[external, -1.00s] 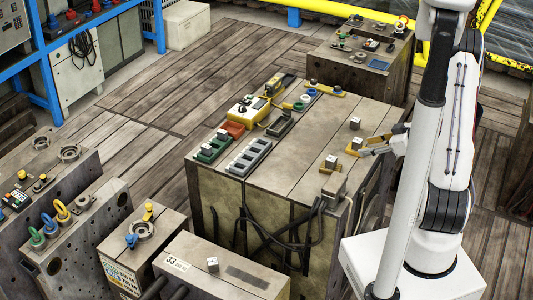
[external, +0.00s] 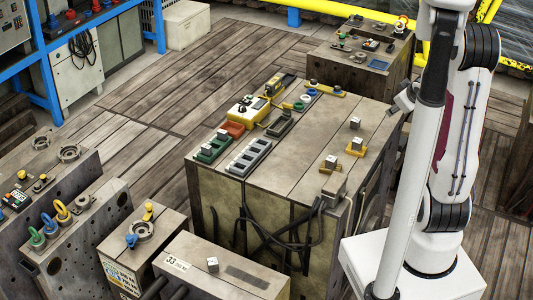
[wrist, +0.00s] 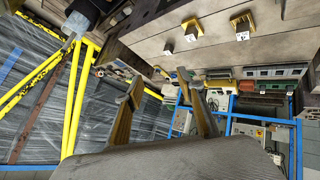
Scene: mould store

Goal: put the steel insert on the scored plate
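Several small steel cubes look alike, and I cannot tell which one the task calls the steel insert. One cube (external: 357,142) sits on a yellow plate (external: 355,152) near the right edge of the large block. Another cube (external: 331,161) sits on a second yellow plate (external: 324,170) nearer the front. A third cube (external: 355,123) stands bare on the block top behind them. I cannot make out scoring on either plate. In the wrist view my gripper (wrist: 163,104) has its two fingers wide apart with nothing between them, away from the cubes. Its fingers are hidden in the external view.
The large block (external: 300,120) also carries a grey tray (external: 248,158), a green tray (external: 212,150) and a yellow device (external: 248,108). A lower block at the front holds another cube (external: 212,264) and a dark patch (external: 247,276). Yellow railings (wrist: 80,95) show in the wrist view.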

